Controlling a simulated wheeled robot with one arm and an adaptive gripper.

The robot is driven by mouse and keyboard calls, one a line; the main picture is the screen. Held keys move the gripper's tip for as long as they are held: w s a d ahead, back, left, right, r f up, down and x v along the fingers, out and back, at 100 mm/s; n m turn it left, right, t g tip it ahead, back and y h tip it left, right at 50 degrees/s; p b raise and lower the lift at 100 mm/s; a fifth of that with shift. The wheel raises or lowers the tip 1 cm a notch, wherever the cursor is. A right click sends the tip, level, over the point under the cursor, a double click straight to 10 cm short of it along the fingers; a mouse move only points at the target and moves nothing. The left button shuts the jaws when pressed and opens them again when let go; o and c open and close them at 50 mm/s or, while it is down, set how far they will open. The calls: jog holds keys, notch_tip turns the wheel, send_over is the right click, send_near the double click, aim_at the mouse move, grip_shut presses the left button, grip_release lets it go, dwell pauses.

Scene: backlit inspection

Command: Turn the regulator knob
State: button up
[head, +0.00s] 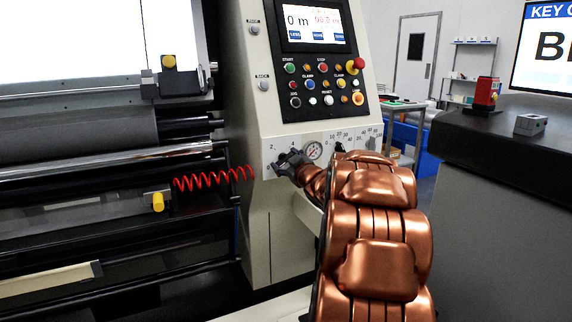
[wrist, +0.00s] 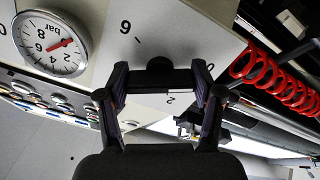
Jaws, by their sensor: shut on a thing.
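The regulator knob (wrist: 160,66) is a dark round knob on the cream panel, with dial numbers printed around it. It sits between the two fingertips in the wrist view. My gripper (wrist: 160,80) is shut on the knob, one finger on each side. In the head view my gripper (head: 283,166) is at the lower left of the control panel and mostly hides the knob. The pressure gauge (head: 314,150) is just right of the gripper. In the wrist view the gauge (wrist: 52,43) has a white face marked bar and a red needle.
A red coiled hose (head: 213,179) hangs left of the panel, close to the gripper. Buttons and a red emergency stop (head: 355,65) are above. Rollers (head: 110,160) fill the left side. A dark-topped counter (head: 500,125) stands to the right.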

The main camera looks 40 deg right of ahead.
dwell(0.4)
jog(key=o, duration=1.1)
jog(key=shift+o, duration=0.2)
jog(key=v, duration=1.2)
